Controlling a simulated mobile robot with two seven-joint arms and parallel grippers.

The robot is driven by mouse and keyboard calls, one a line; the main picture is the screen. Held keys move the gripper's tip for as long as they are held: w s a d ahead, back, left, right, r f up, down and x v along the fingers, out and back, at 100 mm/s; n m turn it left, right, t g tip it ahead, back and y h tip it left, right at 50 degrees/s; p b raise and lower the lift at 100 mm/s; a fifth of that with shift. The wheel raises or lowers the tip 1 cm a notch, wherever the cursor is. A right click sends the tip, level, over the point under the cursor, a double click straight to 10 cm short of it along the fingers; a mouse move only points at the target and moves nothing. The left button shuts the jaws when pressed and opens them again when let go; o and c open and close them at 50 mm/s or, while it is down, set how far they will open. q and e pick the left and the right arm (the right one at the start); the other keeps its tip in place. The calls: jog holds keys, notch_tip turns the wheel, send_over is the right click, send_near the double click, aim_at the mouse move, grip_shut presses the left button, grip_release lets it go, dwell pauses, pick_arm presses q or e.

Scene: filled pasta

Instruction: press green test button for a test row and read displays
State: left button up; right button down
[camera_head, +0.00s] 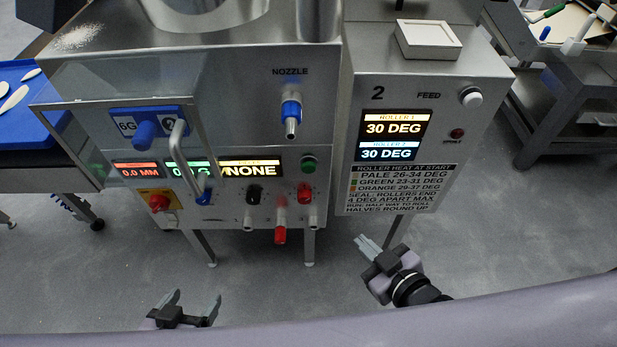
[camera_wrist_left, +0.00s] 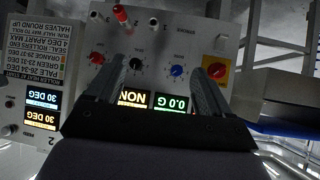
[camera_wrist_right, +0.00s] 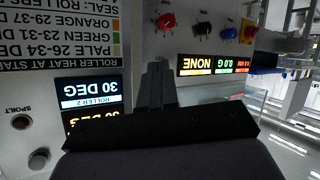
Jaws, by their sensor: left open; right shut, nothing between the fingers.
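The green test button (camera_head: 309,163) is on the steel machine's front panel, right of the displays. The red display (camera_head: 136,170) reads 0.0 MM, the green display (camera_head: 188,170) appears partly covered by a handle, and the yellow display (camera_head: 250,169) reads NONE. In the left wrist view, the green display (camera_wrist_left: 172,102) reads 0.0 G, upside down. Roller displays (camera_head: 390,135) both read 30 DEG. My left gripper (camera_head: 196,298) is open and empty, low in front of the machine. My right gripper (camera_head: 370,244) is shut and empty, below the roller panel.
Red, black and blue knobs, a red-tipped lever (camera_head: 280,235) and a red stop button (camera_head: 158,202) crowd the lower panel. A clear guard with a handle (camera_head: 178,140) projects at left. A blue tray (camera_head: 30,110) lies far left. The floor before the machine is clear.

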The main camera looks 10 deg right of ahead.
aim_at(309, 168)
jog(key=w+a+r+n+y+b, duration=0.2)
jog(key=w+a+n+y+b, duration=0.3)
jog(key=a+n, duration=0.4)
jog(key=shift+w+a+n+t+y+b, duration=0.2)
jog(key=shift+n+t+y+b, duration=0.25)
jog(key=shift+n+b, duration=0.6)
jog(key=w+b, duration=0.4)
jog(key=w, duration=0.4)
jog(key=shift+w+d+b, duration=0.35)
jog(key=shift+w+b, duration=0.05)
dwell(0.5)
